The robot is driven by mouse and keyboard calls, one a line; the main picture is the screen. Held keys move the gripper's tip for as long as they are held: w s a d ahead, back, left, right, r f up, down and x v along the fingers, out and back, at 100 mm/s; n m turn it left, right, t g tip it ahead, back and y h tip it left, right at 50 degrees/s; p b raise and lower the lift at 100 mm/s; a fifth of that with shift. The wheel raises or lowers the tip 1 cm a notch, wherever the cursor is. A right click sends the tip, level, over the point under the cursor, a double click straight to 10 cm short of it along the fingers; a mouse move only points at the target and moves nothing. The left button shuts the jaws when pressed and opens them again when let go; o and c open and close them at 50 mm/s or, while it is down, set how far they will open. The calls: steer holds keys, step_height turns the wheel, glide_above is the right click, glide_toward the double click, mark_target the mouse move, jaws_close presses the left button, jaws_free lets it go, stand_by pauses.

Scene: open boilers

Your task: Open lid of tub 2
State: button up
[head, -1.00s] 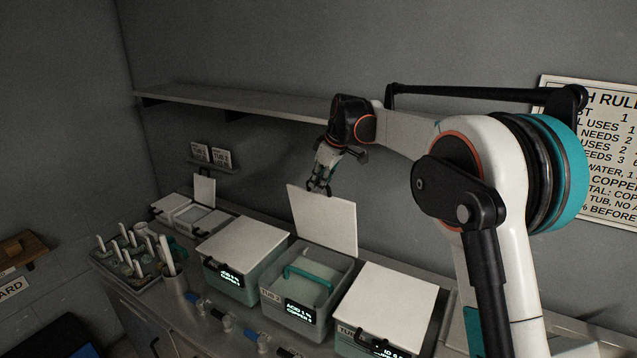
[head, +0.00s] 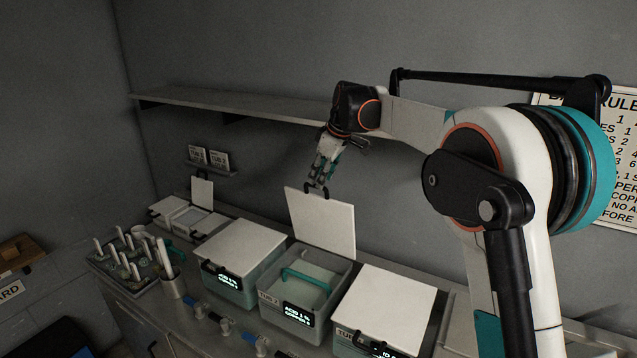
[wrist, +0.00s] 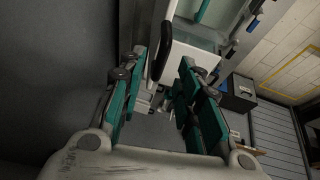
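Tub 2 (head: 270,302) is the grey bin with a "TUB 2" label and a lit display, in the middle of the bench row. Its white lid (head: 322,228) stands nearly upright at the tub's back edge, so the tub is open. A teal handle (head: 303,277) shows inside. The lid's dark handle (head: 318,190) is at its top edge and shows large in the wrist view (wrist: 165,52). My gripper (head: 321,180) is just above this handle, fingers pointing down. In the wrist view its fingers (wrist: 163,62) are spread apart; whether they touch the handle is unclear.
Closed white-lidded tubs stand left (head: 240,250) and right (head: 388,305) of tub 2. A rack of white-handled tools (head: 130,262) is at the far left. A wall shelf (head: 230,105) runs behind my gripper. Valves line the front edge.

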steer(key=v, duration=0.8)
steer(key=shift+c, duration=0.5)
